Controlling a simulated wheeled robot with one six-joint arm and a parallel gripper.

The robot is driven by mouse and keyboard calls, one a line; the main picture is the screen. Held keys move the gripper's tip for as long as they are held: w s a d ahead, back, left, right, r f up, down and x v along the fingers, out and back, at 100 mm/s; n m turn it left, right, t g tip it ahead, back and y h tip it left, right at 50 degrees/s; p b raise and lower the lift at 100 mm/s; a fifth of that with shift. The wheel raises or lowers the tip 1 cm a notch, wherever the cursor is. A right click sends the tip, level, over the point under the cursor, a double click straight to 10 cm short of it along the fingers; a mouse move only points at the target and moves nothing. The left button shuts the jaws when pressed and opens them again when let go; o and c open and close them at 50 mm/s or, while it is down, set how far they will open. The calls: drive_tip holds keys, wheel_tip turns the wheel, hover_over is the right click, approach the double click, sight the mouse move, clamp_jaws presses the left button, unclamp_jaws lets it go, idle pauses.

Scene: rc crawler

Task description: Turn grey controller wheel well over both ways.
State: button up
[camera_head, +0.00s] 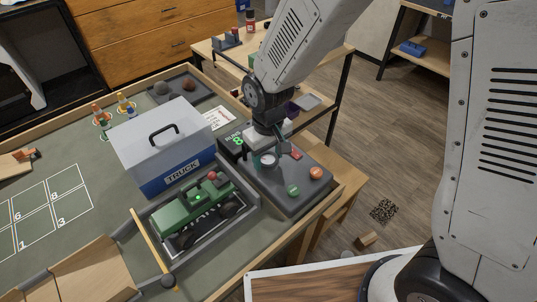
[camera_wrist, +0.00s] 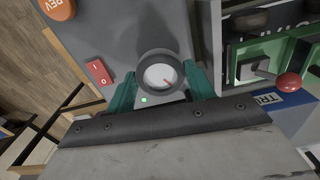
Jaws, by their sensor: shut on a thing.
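In the head view my gripper (camera_head: 265,158) reaches down over the grey controller (camera_head: 270,184) and mostly hides the wheel. The controller carries an orange button (camera_head: 316,173), a green button (camera_head: 293,190) and a red switch (camera_head: 296,154). A small green light glows beside the wheel in the wrist view.
The green crawler truck (camera_head: 190,210) sits in a grey-walled bay left of the controller. A white and blue box labelled TRUCK (camera_head: 160,150) stands behind it. A black display (camera_head: 232,146) shows a green 8. A yellow bar (camera_head: 152,245) lies at the bay's left end.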

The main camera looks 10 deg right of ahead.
sight(268, 158)
drive_tip(key=shift+w+n, duration=0.15)
drive_tip(key=shift+n, duration=0.65)
drive_tip(key=o, duration=1)
drive_tip(key=shift+c, duration=0.2)
drive_tip(key=shift+r, duration=3.95)
